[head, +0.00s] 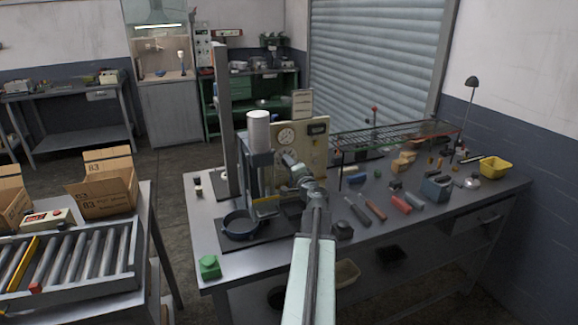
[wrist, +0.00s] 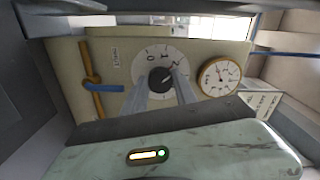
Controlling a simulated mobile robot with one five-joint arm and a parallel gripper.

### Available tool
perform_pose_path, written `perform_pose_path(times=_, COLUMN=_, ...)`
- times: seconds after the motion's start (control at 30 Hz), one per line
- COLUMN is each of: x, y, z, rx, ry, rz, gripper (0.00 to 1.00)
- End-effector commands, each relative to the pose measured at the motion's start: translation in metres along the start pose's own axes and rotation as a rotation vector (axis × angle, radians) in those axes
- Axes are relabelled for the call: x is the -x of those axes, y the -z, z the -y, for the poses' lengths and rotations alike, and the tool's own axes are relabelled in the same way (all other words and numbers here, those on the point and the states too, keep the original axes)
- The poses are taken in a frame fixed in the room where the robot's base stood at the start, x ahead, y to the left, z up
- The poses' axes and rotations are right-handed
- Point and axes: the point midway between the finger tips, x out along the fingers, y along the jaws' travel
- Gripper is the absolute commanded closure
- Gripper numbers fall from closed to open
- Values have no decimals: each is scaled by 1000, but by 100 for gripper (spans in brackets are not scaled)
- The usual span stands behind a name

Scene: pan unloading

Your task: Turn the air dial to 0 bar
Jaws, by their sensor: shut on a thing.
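The air dial (wrist: 160,77) is a dark round knob on a pale plate with printed numerals, set in a beige panel (wrist: 110,57). A 0 shows above the knob, slightly left, and other marks run to its right. The knob's light pointer mark seems to lean to the upper right, but is small. My gripper (wrist: 162,88) reaches up from below, its two grey fingers shut on the knob and partly hiding the plate's lower half. In the head view, my gripper (head: 291,160) is at the front of the beige panel (head: 318,146), and the knob is hidden.
A round white gauge (wrist: 218,76) sits right of the dial; a blue lever (wrist: 108,88) on a brass pipe is left. On the bench, a press with a white cylinder (head: 258,130) stands left of my arm, and tools and a wire rack (head: 395,136) lie right.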

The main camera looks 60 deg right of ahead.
Motion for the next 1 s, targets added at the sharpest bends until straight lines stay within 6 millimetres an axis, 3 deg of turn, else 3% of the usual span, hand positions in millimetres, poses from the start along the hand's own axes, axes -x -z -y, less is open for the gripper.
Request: perform_pose_path(times=1.0, x=1, y=0, z=-3, rx=964, ry=0, rz=3, gripper=100)
